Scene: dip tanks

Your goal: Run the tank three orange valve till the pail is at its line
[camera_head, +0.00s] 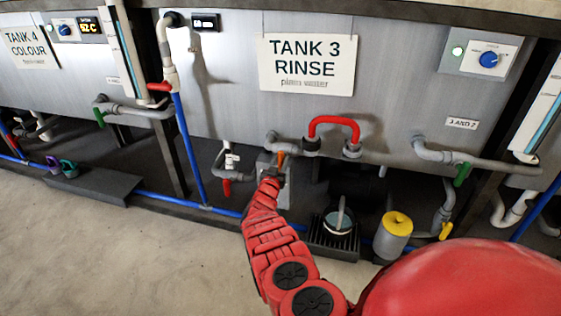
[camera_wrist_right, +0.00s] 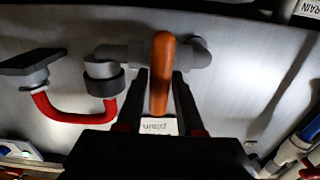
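The orange valve (camera_head: 281,157) is on the grey pipe below the tank three sign (camera_head: 307,65). In the right wrist view its orange handle (camera_wrist_right: 161,72) stands upright between the black fingers. My right gripper (camera_head: 271,176) is at this handle, with one finger close against each side; it also shows in the wrist view (camera_wrist_right: 160,98). A small pail (camera_head: 338,223) with a bluish inside stands on a dark grate (camera_head: 333,243), right of my gripper. Its line and its level cannot be made out. Water flow cannot be made out. My left gripper is out of view.
A red curved pipe (camera_head: 334,121) is right of the valve. A red-handled tap (camera_head: 227,186) hangs to its left. A yellow-topped canister (camera_head: 396,224) stands right of the pail. Green-handled valves flank the tank. The floor in front (camera_head: 150,250) is clear.

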